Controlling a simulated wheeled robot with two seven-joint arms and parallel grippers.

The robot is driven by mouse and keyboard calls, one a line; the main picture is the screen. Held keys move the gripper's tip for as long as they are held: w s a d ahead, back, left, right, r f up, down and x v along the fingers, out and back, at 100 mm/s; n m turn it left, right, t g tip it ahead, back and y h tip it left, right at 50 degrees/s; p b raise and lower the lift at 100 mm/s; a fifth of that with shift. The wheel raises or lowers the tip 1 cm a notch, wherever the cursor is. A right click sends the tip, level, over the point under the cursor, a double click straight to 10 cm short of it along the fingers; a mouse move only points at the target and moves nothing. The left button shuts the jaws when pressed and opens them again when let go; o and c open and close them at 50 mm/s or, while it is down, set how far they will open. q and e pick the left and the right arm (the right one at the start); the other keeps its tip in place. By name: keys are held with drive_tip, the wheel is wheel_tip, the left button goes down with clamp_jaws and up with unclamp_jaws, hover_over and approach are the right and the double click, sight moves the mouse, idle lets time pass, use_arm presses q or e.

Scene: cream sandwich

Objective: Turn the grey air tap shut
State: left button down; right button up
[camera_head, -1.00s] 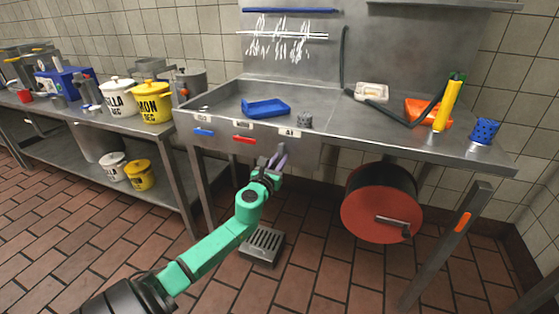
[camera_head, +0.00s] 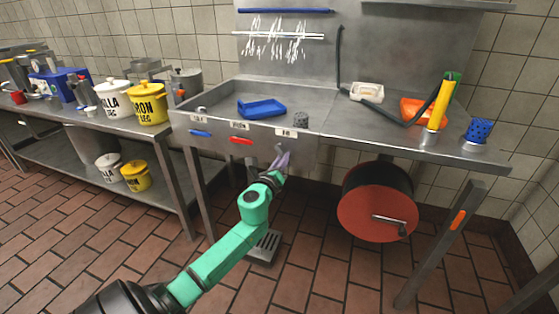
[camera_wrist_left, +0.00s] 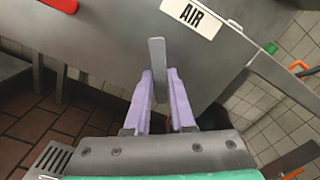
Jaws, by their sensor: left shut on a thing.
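The grey air tap lever (camera_wrist_left: 157,58) sits on the front of the steel sink unit, below the white AIR label (camera_wrist_left: 191,16). The label also shows in the head view (camera_head: 285,132). My left gripper (camera_head: 282,160), with lavender fingers, is at the lever under that label. In the left wrist view, the fingers (camera_wrist_left: 162,84) are on both sides of the lever and shut on it. The lever's upper part sticks out beyond the fingertips; its pivot is hard to make out. My right gripper is not in view.
A blue lever (camera_head: 200,133) and a red lever (camera_head: 241,141) are left of the air tap on the same panel. A red hose reel (camera_head: 375,212) hangs under the counter at right. A floor drain (camera_head: 265,245) lies below my left arm.

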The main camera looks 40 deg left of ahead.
sight(291, 147)
use_arm(q)
drive_tip(key=n, duration=0.2)
drive_tip(key=d+r+n+p, duration=0.1)
drive_tip(key=n, duration=0.3)
drive_tip(key=shift+w+d+r+n, duration=0.15)
drive_tip(key=shift+w+r+n, duration=0.1)
drive_tip(key=shift+r+n, duration=0.05)
drive_tip(key=shift+d+r+n+p, duration=0.1)
drive_tip(key=shift+r+n+p, duration=0.15)
drive_tip(key=shift+n, duration=0.35)
drive_tip(key=shift+r+n+p, duration=0.15)
drive_tip(key=shift+n+p, duration=0.1)
drive_tip(key=shift+n, duration=0.35)
drive_tip(key=shift+r+n+p, duration=0.35)
drive_tip(key=shift+n, duration=0.95)
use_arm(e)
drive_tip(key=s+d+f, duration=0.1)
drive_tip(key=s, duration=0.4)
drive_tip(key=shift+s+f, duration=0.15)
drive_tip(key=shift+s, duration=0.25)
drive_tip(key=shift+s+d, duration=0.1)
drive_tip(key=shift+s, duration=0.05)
use_arm(q)
drive_tip(key=c, duration=0.8)
unclamp_jaws()
drive_tip(key=shift+o, duration=0.2)
